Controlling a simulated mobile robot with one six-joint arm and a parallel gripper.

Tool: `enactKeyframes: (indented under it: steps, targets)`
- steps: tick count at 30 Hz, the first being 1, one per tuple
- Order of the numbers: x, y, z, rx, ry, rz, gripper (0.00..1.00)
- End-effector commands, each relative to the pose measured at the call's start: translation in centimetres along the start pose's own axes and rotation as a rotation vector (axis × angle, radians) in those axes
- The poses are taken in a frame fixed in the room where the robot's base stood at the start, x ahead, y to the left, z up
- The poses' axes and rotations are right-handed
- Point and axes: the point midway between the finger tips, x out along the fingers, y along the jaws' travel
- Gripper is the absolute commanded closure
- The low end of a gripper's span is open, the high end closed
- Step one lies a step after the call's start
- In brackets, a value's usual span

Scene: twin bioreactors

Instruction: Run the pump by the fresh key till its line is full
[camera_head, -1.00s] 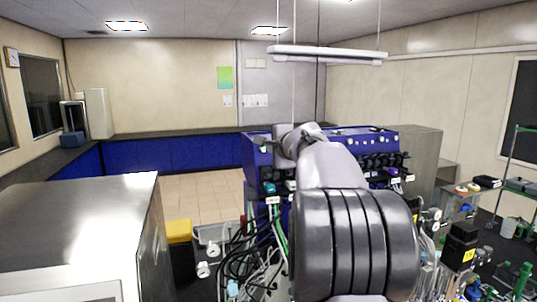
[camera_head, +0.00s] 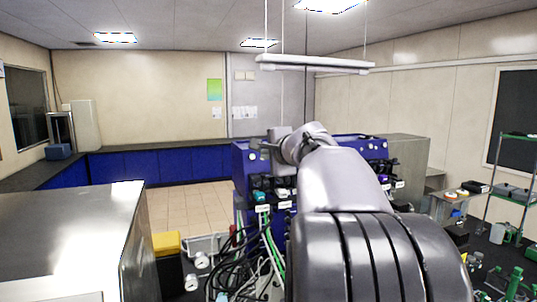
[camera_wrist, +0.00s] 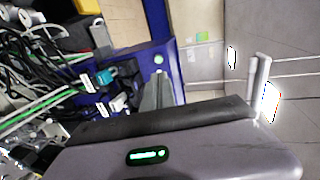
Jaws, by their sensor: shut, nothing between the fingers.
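The blue twin-bioreactor cabinet (camera_head: 240,170) stands ahead, its middle hidden behind my arm. The fresh key and the line's filling cannot be made out.
Green and black tubes (camera_head: 268,240) hang below the pump units. A steel-topped bench (camera_head: 70,215) stands near on the left, with a yellow-lidded bin (camera_head: 166,243) beside it. A hanging lamp (camera_head: 315,64) is overhead. Open tiled floor (camera_head: 185,207) lies left of the cabinet.

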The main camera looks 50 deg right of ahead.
Motion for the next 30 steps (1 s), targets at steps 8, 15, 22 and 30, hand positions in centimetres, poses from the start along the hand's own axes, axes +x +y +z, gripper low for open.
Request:
enactKeyframes:
  steps: [8, 15, 22, 30]
  targets:
    - [2.4, 0.0, 0.0, 0.001, -0.001, 0.002, 1.00]
    - [4.4, -0.1, 0.1, 0.000, -0.001, 0.001, 1.00]
    - [6.3, 0.0, 0.0, 0.000, 0.000, 0.001, 1.00]
    - [8.4, 0.0, 0.1, 0.000, -0.001, 0.001, 1.00]
